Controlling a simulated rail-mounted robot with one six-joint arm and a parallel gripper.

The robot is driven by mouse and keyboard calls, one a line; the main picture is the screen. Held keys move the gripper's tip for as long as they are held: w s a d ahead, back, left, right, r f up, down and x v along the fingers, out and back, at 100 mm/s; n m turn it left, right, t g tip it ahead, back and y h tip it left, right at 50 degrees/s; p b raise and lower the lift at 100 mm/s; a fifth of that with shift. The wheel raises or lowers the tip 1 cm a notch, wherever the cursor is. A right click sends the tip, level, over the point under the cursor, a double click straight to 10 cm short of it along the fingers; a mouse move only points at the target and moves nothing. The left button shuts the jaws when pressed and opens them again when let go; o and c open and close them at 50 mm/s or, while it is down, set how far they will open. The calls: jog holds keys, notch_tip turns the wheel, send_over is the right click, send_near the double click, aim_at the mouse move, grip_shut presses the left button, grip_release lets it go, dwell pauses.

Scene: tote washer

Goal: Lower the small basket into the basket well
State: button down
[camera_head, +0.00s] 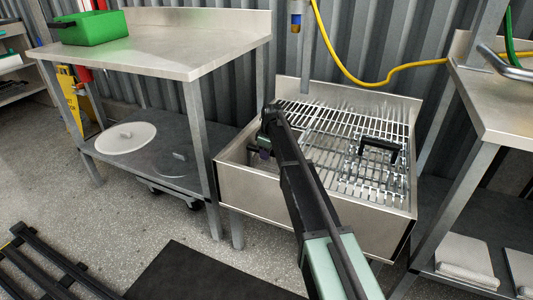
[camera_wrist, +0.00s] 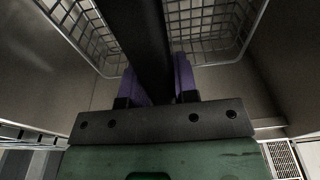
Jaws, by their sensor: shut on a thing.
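My gripper (camera_head: 263,153) points down inside the left part of a steel basin (camera_head: 305,205) in the head view. In the wrist view, its purple fingers (camera_wrist: 160,82) are shut on a thick black handle (camera_wrist: 145,35). Wire mesh of the small basket (camera_wrist: 210,30) shows beyond the handle, with bare steel walls around it. In the head view the held basket is hidden behind my arm and the basin's front wall. The well's floor is hidden, so I cannot tell whether the basket touches it.
Wire racking (camera_head: 345,118) covers the middle and right of the basin, where another black handle (camera_head: 378,146) stands up. A steel table with a green tote (camera_head: 95,28) is at left; another steel table (camera_head: 505,100) is at right. A yellow hose (camera_head: 350,68) hangs behind.

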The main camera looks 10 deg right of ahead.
jog(key=shift+f, duration=0.1)
jog(key=shift+f+b, duration=0.4)
jog(key=shift+b, duration=0.1)
jog(key=shift+r+p, duration=0.5)
jog(key=shift+f, duration=0.1)
dwell(0.6)
dwell(0.4)
